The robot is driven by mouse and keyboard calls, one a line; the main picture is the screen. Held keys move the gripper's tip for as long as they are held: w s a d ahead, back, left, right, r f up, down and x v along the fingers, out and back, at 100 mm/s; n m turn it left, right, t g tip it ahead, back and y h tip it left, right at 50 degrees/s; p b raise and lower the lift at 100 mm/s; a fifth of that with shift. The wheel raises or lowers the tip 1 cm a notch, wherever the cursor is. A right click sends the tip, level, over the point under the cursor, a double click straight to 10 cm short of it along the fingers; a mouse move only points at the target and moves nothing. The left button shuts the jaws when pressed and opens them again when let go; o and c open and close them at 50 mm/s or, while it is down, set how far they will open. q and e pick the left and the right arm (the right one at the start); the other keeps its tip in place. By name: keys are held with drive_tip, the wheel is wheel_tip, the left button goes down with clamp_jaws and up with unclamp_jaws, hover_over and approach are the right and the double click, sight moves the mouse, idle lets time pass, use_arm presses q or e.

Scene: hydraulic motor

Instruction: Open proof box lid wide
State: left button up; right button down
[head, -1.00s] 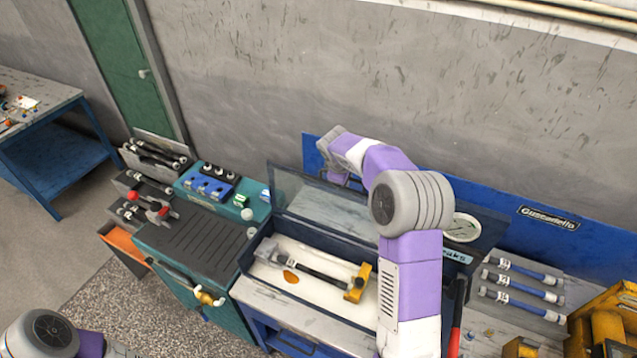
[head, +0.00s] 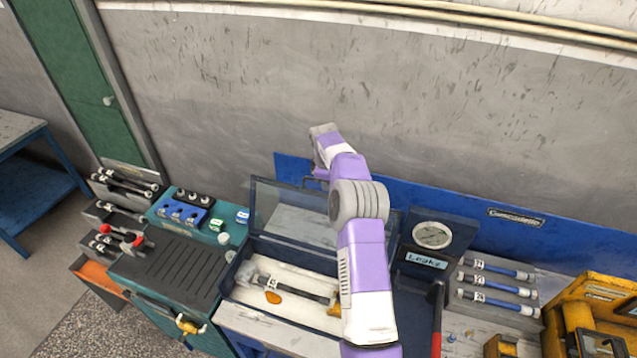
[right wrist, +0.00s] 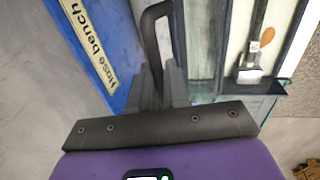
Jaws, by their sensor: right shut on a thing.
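The proof box (head: 236,272) is a dark blue, shallow open box on the bench, with a pale inside. Its framed clear lid (head: 280,208) stands raised at the back, roughly upright. A hose (head: 300,288) with a tag and an orange oval piece (head: 273,297) lie inside. My right gripper (head: 318,178) is behind the lid's top edge, partly hidden by my arm. In the right wrist view the gripper (right wrist: 160,88) is shut on the dark bar handle (right wrist: 152,42) of the lid. My arm hides the box's right part. My left gripper is not in view.
A gauge unit labelled Leaks (head: 432,235) stands right of the lid. Tagged hoses (head: 498,283) and a yellow machine (head: 590,315) are farther right. A teal cabinet (head: 180,250) stands left. A blue back panel (head: 455,205) and the wall are close behind the lid.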

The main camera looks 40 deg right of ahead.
drive_tip(key=shift+s+a+f, duration=0.1)
drive_tip(key=shift+s+f, duration=0.1)
drive_tip(key=shift+f, duration=0.4)
drive_tip(key=c, duration=1.3)
unclamp_jaws()
drive_tip(key=shift+o, duration=0.2)
drive_tip(key=shift+r, duration=0.15)
drive_tip(key=d+v, duration=0.1)
drive_tip(key=v, duration=0.6)
drive_tip(key=shift+w+a+r+b, duration=0.2)
drive_tip(key=shift+a+r+b, duration=0.15)
drive_tip(key=shift+r, duration=0.15)
